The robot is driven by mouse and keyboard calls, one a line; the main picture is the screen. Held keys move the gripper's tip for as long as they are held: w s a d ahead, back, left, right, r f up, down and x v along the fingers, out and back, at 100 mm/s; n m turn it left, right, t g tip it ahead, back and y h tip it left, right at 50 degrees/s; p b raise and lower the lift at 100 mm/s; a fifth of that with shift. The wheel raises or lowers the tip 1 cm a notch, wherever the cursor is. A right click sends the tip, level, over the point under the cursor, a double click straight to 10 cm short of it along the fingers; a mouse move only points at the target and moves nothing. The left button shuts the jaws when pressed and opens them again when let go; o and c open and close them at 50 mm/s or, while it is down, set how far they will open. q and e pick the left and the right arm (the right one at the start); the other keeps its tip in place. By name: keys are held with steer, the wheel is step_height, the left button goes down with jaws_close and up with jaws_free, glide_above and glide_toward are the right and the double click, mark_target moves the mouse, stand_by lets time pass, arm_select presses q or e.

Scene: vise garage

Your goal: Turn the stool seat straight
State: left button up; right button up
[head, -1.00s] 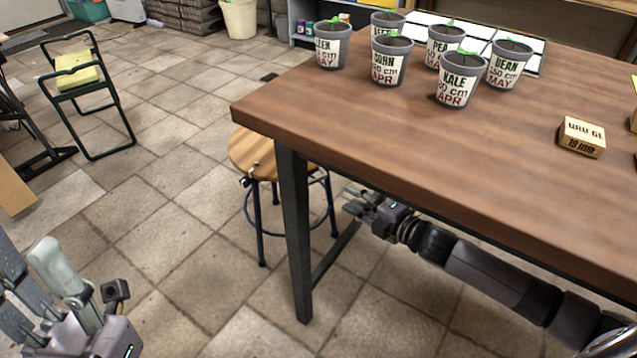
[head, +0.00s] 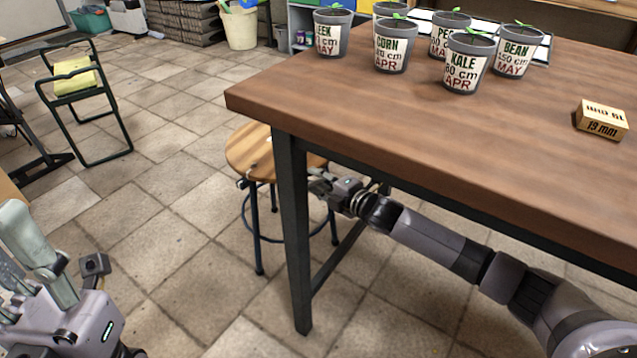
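The stool (head: 250,155) has a round striped wooden seat and dark metal legs with a ring. It stands on the floor, its right part hidden by the table's corner and leg. My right gripper (head: 318,183) is under the table edge, at the right side of the stool, close to the seat's rim; I cannot tell whether it touches. Its fingers are small and partly hidden, so their opening is unclear. My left gripper (head: 35,240) is at the lower left, well away from the stool, with its fingers spread apart and nothing seen between them.
The wooden table (head: 420,135) fills the right side, its dark leg (head: 293,240) in front of the stool. Labelled plant pots (head: 465,65) and a small wooden block (head: 601,120) stand on it.

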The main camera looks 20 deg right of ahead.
jaws_close()
stand_by(0.3)
stand_by(0.6)
